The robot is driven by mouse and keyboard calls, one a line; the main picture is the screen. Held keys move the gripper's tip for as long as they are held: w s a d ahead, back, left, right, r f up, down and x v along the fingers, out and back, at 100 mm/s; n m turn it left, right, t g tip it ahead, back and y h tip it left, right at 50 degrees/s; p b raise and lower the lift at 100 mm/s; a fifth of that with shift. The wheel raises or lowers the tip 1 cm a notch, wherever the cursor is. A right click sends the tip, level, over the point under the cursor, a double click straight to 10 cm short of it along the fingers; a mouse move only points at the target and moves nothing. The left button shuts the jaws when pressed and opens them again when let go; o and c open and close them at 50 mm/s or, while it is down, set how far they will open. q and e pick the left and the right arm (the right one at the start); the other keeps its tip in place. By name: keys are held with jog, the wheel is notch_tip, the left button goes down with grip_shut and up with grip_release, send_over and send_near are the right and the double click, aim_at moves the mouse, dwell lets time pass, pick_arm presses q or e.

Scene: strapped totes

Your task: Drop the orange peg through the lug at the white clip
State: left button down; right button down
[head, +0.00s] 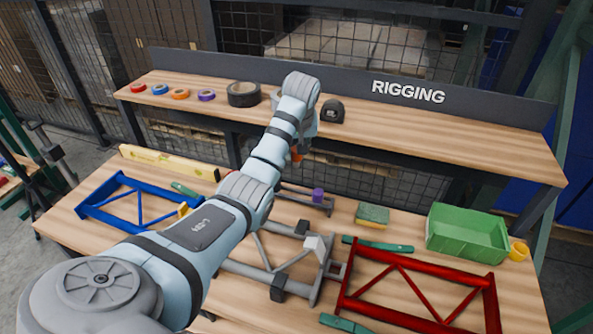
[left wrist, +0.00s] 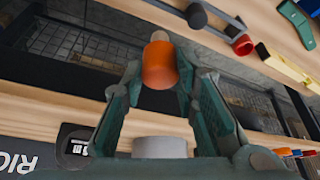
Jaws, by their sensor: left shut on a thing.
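My left gripper (head: 302,140) is over the gap between the front bench and the rear shelf, mostly hidden by its own arm in the head view. In the left wrist view the left gripper (left wrist: 160,78) is shut on the orange peg (left wrist: 159,62), a short cylinder with a tan end pointing away from the palm. Only a bit of the peg (head: 297,154) shows in the head view. The white clip (head: 313,243) sits on the grey frame (head: 240,269) on the front bench, apart from the peg. I cannot make out the lug's hole. My right gripper is not in view.
A purple clip (head: 318,196) and dark clips (head: 278,288) are on the grey frame. A blue frame (head: 122,207) lies left, a red frame (head: 420,285) right. A green bin (head: 467,233), sponge (head: 372,215) and yellow level (head: 168,162) stand around. Tape rolls (head: 243,94) line the rear shelf.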

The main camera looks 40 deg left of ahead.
pick_arm(q)
notch_tip(320, 180, up, 6)
jog(key=shift+r+p, duration=0.1)
jog(key=shift+p, duration=0.25)
notch_tip(320, 180, up, 5)
jog(key=p, duration=0.5)
jog(key=shift+p, duration=0.3)
